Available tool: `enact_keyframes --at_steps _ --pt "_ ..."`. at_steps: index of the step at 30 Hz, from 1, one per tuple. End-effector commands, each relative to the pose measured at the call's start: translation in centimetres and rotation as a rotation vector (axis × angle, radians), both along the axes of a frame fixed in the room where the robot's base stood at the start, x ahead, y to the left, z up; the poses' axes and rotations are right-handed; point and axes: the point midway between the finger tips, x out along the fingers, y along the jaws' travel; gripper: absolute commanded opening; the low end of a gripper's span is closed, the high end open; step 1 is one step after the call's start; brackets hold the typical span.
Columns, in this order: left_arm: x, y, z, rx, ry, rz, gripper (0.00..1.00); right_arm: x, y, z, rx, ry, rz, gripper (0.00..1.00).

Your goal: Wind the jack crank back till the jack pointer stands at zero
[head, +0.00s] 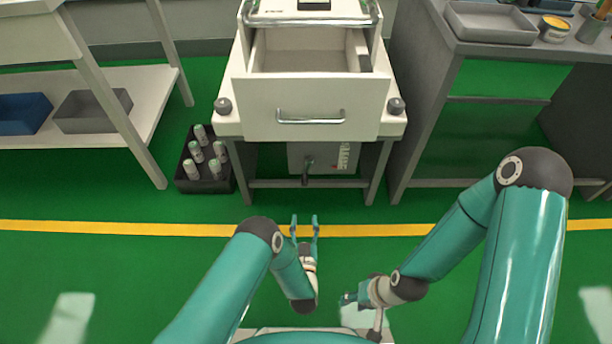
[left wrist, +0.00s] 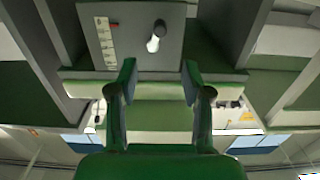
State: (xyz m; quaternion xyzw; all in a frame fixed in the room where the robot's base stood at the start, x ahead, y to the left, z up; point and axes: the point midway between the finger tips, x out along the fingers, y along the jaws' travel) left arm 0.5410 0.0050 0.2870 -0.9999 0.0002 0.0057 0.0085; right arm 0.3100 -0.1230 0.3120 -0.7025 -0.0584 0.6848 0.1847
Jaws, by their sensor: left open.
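The grey jack box (head: 325,157) sits under the white cart. The jack crank (head: 307,170) juts from its front with a dark handle; it also shows in the left wrist view (left wrist: 156,38). A pale scale (head: 345,157) is on the box front. In the left wrist view a small red pointer (left wrist: 114,23) lies near one end of the scale; its marks are too small to read. My left gripper (head: 304,222) is open and empty, in front of the crank and apart from it. My right gripper (head: 348,298) is lower right, away from the crank; its jaw opening is unclear.
The cart's drawer (head: 312,108) stands open above the jack. A black crate (head: 206,183) with several bottles stands left of the cart. A grey desk (head: 425,100) is close on the right, a white shelf unit (head: 150,100) on the left. The floor before the jack is clear.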

Motion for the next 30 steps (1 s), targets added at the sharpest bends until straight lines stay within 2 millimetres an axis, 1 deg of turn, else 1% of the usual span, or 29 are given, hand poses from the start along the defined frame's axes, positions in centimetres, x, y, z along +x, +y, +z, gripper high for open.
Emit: enact_keyframes --at_steps 5,8,18,24,27,30 --pt "1.6 0.0 0.0 0.001 -0.017 0.005 0.49 0.0 0.0 -0.7 0.000 0.000 0.000 0.40" --pt "3.2 0.0 -0.1 0.001 -0.017 0.005 0.49 0.0 0.0 -1.4 0.000 0.000 0.000 0.40" --pt "10.6 0.0 -0.2 0.000 -0.017 0.004 0.49 0.0 0.0 -4.2 0.000 0.000 0.000 0.40" --pt "14.2 0.0 -0.1 0.000 -0.015 0.003 0.49 0.0 0.0 -5.6 0.000 0.000 0.000 0.40" --pt "15.4 0.0 -0.1 0.001 -0.015 0.003 0.49 0.0 0.0 -6.1 0.000 0.000 0.000 0.40" --pt "16.2 0.0 0.0 0.001 -0.013 0.003 0.49 0.0 0.0 -6.4 0.000 0.000 0.000 0.40"
